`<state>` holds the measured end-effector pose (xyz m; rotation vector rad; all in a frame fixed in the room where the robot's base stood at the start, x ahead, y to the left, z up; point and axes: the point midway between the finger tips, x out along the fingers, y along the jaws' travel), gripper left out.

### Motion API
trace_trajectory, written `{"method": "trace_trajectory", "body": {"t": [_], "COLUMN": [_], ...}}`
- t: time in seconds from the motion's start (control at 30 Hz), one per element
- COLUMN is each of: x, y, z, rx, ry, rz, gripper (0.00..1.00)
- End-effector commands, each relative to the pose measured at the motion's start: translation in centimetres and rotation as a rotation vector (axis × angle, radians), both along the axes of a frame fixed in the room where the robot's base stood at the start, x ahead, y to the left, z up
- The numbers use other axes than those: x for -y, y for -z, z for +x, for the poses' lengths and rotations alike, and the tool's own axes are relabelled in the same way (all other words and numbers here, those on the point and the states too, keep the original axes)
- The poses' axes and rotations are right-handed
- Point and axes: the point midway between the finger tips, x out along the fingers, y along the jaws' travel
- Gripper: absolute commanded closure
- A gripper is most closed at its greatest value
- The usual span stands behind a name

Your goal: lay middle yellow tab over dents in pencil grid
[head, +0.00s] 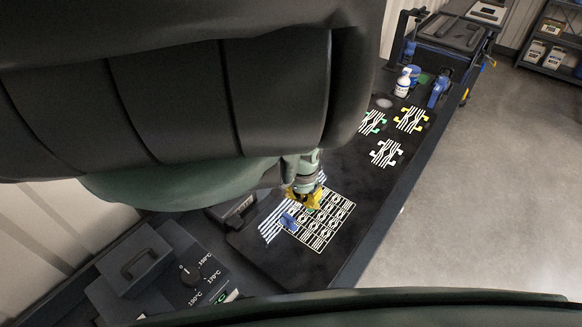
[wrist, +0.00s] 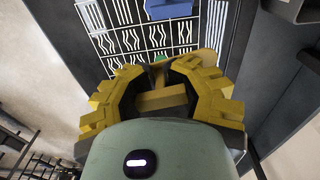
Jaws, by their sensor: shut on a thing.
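My gripper (head: 304,196) is low over the white-lined pencil grid (head: 327,228) on the dark bench. In the wrist view its chunky yellow fingers (wrist: 166,74) are closed in over the grid (wrist: 112,42). A tan-yellow piece (wrist: 207,56) shows just past the fingertips. It appears to be the yellow tab in their grip, but the fingers hide most of it. I cannot tell whether it touches the grid. A small green piece (wrist: 158,58) shows in front of the fingertips. A blue piece (head: 289,221) lies at the grid's left side and also shows in the wrist view (wrist: 168,9).
Three line-pattern marks with green (head: 372,121), yellow (head: 411,119) and white (head: 386,152) corners lie farther up the bench. A white bottle (head: 403,84) and a blue tool (head: 438,92) stand beyond. A dark control box (head: 195,275) sits at lower left.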

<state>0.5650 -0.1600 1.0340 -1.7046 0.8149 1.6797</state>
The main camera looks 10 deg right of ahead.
Motion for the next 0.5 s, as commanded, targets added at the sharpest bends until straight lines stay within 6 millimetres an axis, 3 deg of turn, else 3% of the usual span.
{"method": "trace_trajectory", "body": {"t": [0.5], "x": [0.1], "y": [2.6], "z": [-0.6], "rx": [0.004], "ry": [0.018], "rz": [-0.001], "gripper": [1.0]}}
